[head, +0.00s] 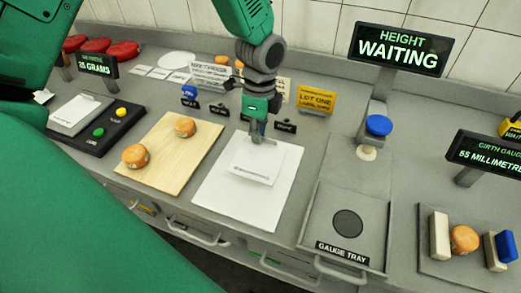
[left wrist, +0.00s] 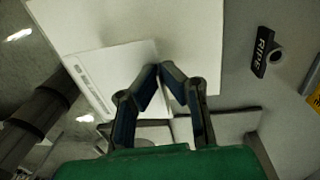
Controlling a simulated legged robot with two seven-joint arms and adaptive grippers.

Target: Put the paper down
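A small white paper (head: 257,163) is over a larger white sheet (head: 240,205) on the bench in the head view. My left gripper (head: 260,138) is at the small paper's far edge, its fingers closed together on it. In the left wrist view the fingertips (left wrist: 160,70) meet at the edge of the small paper (left wrist: 105,72), which carries faint print, with the large sheet (left wrist: 195,45) behind. I cannot tell whether the small paper touches the sheet. My right gripper is not in view.
Small black signs (head: 285,126) and a yellow card (head: 316,100) stand behind the sheet.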

